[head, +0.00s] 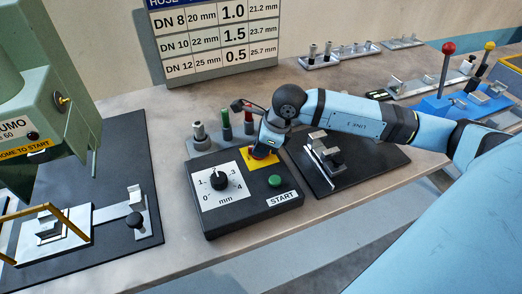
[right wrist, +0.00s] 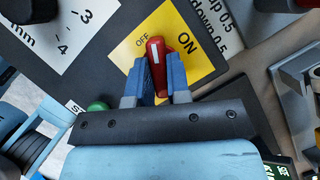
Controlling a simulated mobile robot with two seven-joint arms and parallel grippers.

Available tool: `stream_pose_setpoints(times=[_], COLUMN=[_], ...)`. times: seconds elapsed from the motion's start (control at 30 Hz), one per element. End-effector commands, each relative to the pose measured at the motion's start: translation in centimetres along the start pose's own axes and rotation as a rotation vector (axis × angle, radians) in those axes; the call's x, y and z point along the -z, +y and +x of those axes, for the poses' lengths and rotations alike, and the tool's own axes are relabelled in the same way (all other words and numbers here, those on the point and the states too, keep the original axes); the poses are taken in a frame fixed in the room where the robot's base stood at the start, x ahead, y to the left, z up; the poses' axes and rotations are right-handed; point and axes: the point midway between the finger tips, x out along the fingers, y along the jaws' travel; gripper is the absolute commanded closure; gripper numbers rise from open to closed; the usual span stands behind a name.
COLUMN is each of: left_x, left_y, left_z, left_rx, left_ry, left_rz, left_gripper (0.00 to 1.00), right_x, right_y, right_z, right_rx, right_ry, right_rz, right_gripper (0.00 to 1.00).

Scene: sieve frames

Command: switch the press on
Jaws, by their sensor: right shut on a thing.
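The black control box (head: 285,200) stands on the bench in the middle of the head view. It carries a yellow plate with a red switch handle (right wrist: 157,55), marked OFF and ON in the right wrist view (right wrist: 192,75). My right gripper (right wrist: 165,75) has its blue fingers on either side of the red handle and is shut on it. The handle's white line points up in that view, between the two words and nearer OFF. In the head view my right gripper (head: 264,150) covers most of the switch. The green press (head: 45,110) stands at the left. My left gripper is out of view.
On the box are a dial (head: 219,181) and a green START button (head: 275,181). Several coloured-top fittings (head: 225,124) stand behind it. A black mat with a metal clamp (head: 325,155) lies at its right. A blue lever unit (head: 450,103) stands further right.

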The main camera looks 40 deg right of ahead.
Motion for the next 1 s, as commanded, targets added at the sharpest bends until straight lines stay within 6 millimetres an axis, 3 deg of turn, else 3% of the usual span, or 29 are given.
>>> stream_pose_setpoints(times=[0.6,1.0], left_x=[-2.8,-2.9], left_y=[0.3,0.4], left_z=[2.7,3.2], left_rx=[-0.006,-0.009], left_ry=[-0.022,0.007], left_rz=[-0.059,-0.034], left_gripper=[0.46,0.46], right_x=[-0.1,-0.3], right_y=[0.3,0.4], right_z=[0.3,0.1], right_rx=[0.226,0.349], right_ry=[-0.003,-0.004], right_rz=[0.540,0.840], right_gripper=[1.00,1.00])
